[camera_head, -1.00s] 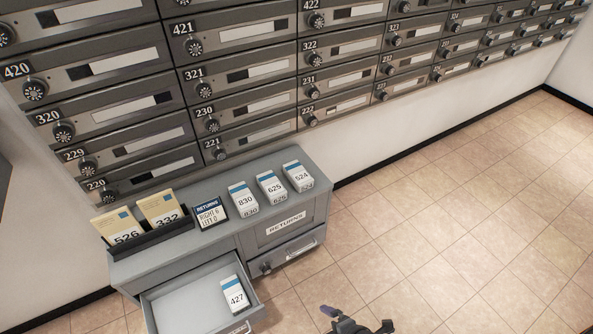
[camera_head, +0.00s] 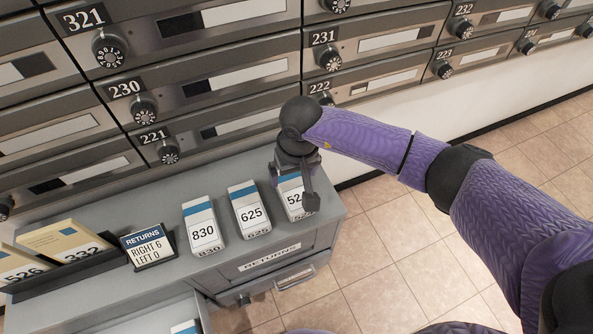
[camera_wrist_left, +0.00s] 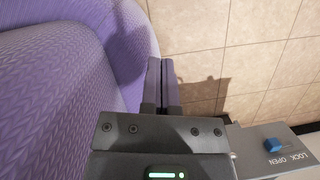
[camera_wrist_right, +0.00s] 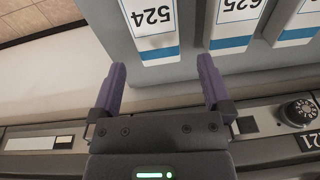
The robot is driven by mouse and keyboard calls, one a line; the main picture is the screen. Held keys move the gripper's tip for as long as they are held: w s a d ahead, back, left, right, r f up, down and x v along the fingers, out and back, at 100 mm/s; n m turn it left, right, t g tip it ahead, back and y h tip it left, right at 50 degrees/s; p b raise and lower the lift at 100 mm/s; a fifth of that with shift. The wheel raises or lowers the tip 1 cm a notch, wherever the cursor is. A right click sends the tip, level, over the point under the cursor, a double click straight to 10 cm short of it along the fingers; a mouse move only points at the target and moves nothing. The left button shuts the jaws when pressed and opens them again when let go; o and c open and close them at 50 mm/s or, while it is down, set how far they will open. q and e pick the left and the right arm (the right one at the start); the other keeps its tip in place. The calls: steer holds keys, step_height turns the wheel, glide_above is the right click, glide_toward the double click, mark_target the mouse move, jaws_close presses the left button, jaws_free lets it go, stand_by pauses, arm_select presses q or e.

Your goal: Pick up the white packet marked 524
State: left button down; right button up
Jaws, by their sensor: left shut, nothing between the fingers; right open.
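The white packet marked 524 (camera_head: 294,196) stands at the right end of the grey cabinet top, with a blue band across it. My right gripper (camera_head: 306,190) is over it in the head view and hides part of the packet and its number. In the right wrist view the packet (camera_wrist_right: 152,25) lies ahead of the open right fingers (camera_wrist_right: 158,88), roughly between their lines and apart from them; nothing is between the fingers. My left gripper (camera_wrist_left: 162,62) shows in the left wrist view, shut and empty above the tiled floor.
White packets 625 (camera_head: 250,212) and 830 (camera_head: 203,228) stand left of packet 524. A RETURNS sign (camera_head: 148,246) and a dark tray (camera_head: 90,270) with yellow envelopes are further left. Mailboxes (camera_head: 220,80) rise behind. An open drawer (camera_head: 150,318) juts out at the front.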

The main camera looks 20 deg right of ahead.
mark_target(294, 190)
steer(key=shift+w+d+f, duration=0.25)
steer(key=shift+w+d, duration=0.15)
steer(key=f+b, duration=0.2)
steer(key=f, duration=0.1)
steer(key=f+b, duration=0.3)
steer(key=f, duration=0.1)
steer(key=shift+w+a+f, duration=0.15)
steer(key=shift+a+f, duration=0.05)
steer(key=shift+f, duration=0.05)
steer(key=shift+w+f+b, duration=0.2)
steer(key=shift+f+b, duration=0.75)
steer(key=shift+b, duration=0.05)
steer(key=shift+r, duration=0.2)
steer(key=shift+c, duration=0.3)
arm_select(q)
steer(key=shift+g, duration=0.3)
steer(key=x, duration=0.6)
steer(key=shift+w+d, duration=0.15)
steer(key=shift+d, duration=0.1)
arm_select(e)
steer(key=c, duration=1)
